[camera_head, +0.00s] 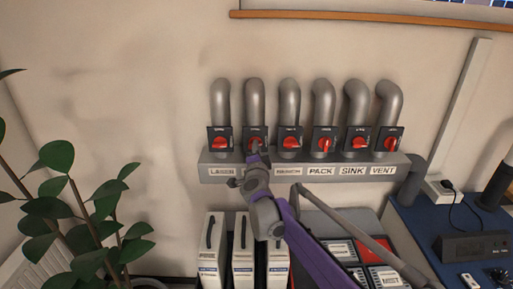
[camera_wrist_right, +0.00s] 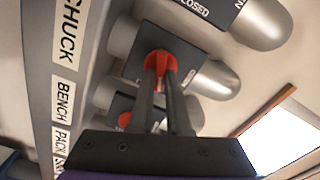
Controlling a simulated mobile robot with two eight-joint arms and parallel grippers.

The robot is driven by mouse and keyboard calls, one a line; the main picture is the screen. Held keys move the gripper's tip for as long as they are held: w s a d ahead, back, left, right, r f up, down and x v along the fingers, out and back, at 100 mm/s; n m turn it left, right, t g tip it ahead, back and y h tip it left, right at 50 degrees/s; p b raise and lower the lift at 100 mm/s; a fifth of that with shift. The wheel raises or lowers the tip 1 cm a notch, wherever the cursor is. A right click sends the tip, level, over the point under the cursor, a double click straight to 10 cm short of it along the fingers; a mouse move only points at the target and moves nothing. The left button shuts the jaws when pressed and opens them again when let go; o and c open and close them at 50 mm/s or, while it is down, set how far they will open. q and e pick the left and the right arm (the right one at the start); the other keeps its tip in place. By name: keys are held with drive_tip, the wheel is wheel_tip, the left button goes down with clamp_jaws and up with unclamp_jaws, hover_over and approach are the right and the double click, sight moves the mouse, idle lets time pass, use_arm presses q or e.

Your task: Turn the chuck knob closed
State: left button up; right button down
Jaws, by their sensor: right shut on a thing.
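The chuck knob (camera_wrist_right: 159,62) is a red turn handle on a dark square plate (camera_wrist_right: 186,52) in the right wrist view. In the head view it is the second from the left in a row of similar knobs, mostly hidden by my right gripper (camera_head: 256,150). My right gripper (camera_wrist_right: 165,80) is shut on the chuck knob, with one finger on each side of its red ridge. The CHUCK label (camera_wrist_right: 70,30) shows in the wrist view; my arm covers it in the head view. The knob's exact angle is hard to tell. My left gripper is not in view.
Neighbouring red knobs sit close on both sides: laser (camera_head: 220,143) to the left, bench (camera_head: 291,142) to the right. Grey pipes rise above them, and a grey label ledge (camera_head: 405,160) runs below. White binders (camera_head: 212,250) stand below; a plant (camera_head: 85,220) is at left.

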drive_tip(key=m, duration=0.4)
drive_tip(key=shift+f+p, duration=0.1)
drive_tip(key=shift+p, duration=0.25)
idle(0.4)
drive_tip(key=c, duration=0.9)
unclamp_jaws()
drive_tip(key=s+b, duration=0.1)
drive_tip(key=s, duration=1)
drive_tip(key=shift+b, duration=0.4)
